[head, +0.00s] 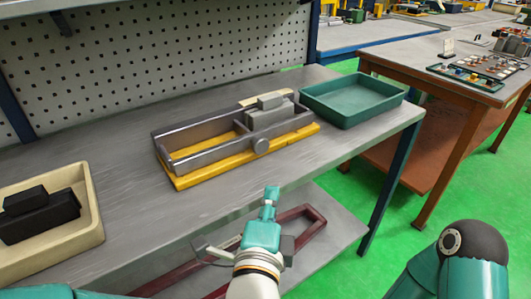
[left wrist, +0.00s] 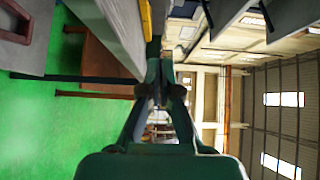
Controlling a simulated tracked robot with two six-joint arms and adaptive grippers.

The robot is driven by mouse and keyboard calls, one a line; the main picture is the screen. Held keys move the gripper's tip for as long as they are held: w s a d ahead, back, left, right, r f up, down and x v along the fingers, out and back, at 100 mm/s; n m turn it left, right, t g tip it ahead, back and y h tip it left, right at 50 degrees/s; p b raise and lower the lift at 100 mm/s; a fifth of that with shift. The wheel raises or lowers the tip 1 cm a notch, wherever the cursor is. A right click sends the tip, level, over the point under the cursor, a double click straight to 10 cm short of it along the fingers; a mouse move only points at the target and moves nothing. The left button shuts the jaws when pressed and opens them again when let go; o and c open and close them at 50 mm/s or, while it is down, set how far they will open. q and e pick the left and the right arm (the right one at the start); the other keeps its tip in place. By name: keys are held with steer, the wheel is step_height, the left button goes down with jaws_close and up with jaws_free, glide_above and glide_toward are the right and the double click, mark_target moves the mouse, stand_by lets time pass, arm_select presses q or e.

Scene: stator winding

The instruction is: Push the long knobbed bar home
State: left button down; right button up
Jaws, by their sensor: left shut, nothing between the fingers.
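A grey metal fixture on a yellow base (head: 230,160) sits on the bench, with a long trough at its left and stacked grey blocks (head: 270,112) at its right. My left gripper (head: 271,193) is shut and empty, in front of the bench's front edge and apart from the knob. Its closed fingers (left wrist: 163,70) also show in the left wrist view. My right gripper is not in view.
A green tray (head: 318,107) stands right of the fixture. A beige tray (head: 90,222) with a black block (head: 45,214) is at the left. The bench top (head: 120,150) between them is clear. A dark red frame (head: 312,222) lies on the lower shelf.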

arm_select(q)
steer(key=b, duration=0.1)
glide_toward(259, 147)
steer(key=w+d, duration=0.4)
steer(key=d, duration=0.1)
steer(key=shift+w+d+f, duration=0.1)
steer(key=shift+w+f, duration=0.2)
steer(key=shift+w, duration=0.05)
steer(key=shift+w+a+b, duration=0.4)
steer(key=shift+w+a, duration=0.45)
steer(key=shift+w, duration=0.1)
steer(key=shift+w+a, duration=0.35)
steer(key=shift+w, duration=0.15)
steer(key=shift+w+a+r+p, duration=0.15)
steer(key=shift+w+a+p, duration=0.5)
steer(key=shift+w, duration=0.25)
steer(key=shift+a, duration=0.1)
